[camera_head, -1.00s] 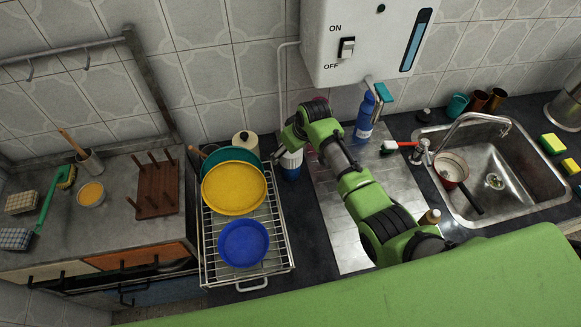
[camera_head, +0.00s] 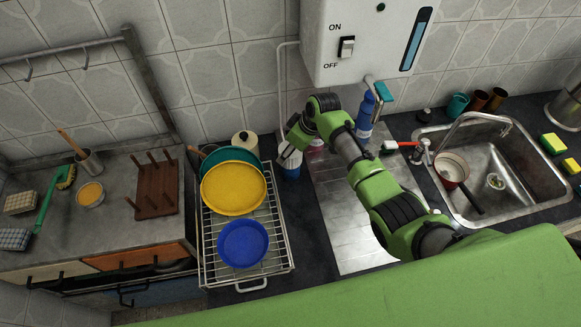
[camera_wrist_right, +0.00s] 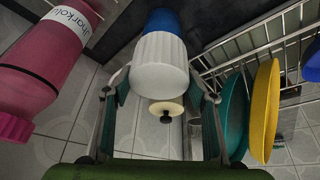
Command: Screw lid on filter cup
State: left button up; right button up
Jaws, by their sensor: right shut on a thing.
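The filter cup (camera_head: 290,173) is blue and stands on the dark counter, right of the dish rack. Its white ribbed lid (camera_head: 288,153) sits on top of it. In the right wrist view the lid (camera_wrist_right: 160,62) lies between my two fingers, with the blue cup (camera_wrist_right: 165,20) directly beyond it. I cannot tell how tightly lid and cup are joined. My right gripper (camera_wrist_right: 160,85) is shut on the lid; in the head view the arm partly covers it. My left gripper is not in view.
The dish rack (camera_head: 262,262) with yellow (camera_head: 233,188) and blue (camera_head: 243,243) dishes stands close left of the cup. A pink bottle (camera_wrist_right: 40,65) stands close on the other side. A blue bottle (camera_head: 364,115) and the sink (camera_head: 510,165) are further right.

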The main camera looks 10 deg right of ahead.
jog(key=shift+s+a, duration=0.1)
jog(key=shift+m+p, duration=0.35)
jog(key=shift+m, duration=0.15)
jog(key=shift+f+m+t+h, duration=0.1)
jog(key=shift+m+t+h, duration=0.25)
jog(key=shift+m, duration=0.25)
jog(key=shift+m+h, duration=0.65)
jog(key=shift+m, duration=1.05)
